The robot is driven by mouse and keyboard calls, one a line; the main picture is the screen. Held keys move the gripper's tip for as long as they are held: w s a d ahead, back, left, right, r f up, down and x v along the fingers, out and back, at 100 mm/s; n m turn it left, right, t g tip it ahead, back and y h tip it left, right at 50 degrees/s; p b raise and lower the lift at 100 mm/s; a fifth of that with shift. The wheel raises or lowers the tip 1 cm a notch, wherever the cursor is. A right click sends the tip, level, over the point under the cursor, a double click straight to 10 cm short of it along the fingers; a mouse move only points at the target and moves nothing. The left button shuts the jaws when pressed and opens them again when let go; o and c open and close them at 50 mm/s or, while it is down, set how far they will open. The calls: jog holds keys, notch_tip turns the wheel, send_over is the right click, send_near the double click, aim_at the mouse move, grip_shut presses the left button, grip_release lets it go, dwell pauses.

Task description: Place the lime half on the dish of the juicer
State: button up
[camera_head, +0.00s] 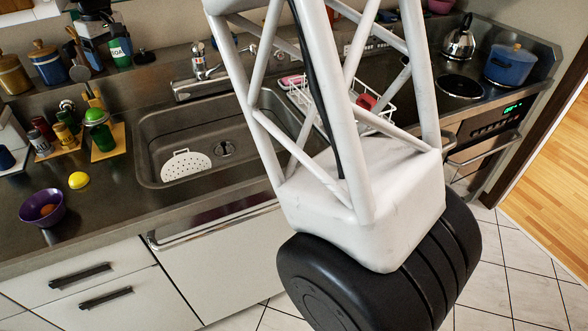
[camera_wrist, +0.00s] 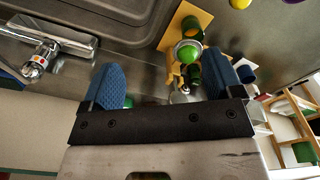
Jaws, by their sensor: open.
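A green-topped rounded object (camera_head: 95,116) stands on a yellow board left of the sink; I take it for the juicer. In the wrist view its green round top (camera_wrist: 188,52) has a pale rim and shows between the fingers, nearer the right one. I cannot pick out the lime half for certain; a green round top and a dark green body are too small to tell apart. My gripper (camera_wrist: 163,62) is open, with two blue finger pads wide apart and nothing between them. It is above the counter, apart from the green object. The head view does not show it.
A yellow lemon (camera_head: 78,180) and a purple bowl (camera_head: 42,207) with brownish contents are near the counter's front. Several small jars (camera_head: 62,134) stand left of the yellow board (camera_head: 108,150). The sink (camera_head: 148,118) is to the right, with a faucet (camera_head: 200,66) behind.

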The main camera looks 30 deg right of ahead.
jog(key=s+d+r+m+t, duration=0.1)
jog(key=s+d+m, duration=0.1)
jog(key=s+d, duration=0.9)
jog(key=s+d+r+m, duration=0.15)
jog(key=s+d, duration=0.55)
jog(key=s, duration=0.7)
jog(key=s+d+f+m, duration=0.2)
jog(key=s+d+f, duration=0.2)
jog(key=s, duration=0.9)
jog(key=s+d+f+m+t, duration=0.1)
jog(key=s+d+f, duration=0.3)
jog(key=s+f, duration=0.3)
jog(key=s, duration=0.5)
jog(key=shift+s+f+m, duration=0.25)
jog(key=shift+s+m, duration=0.1)
jog(key=shift+s, duration=0.05)
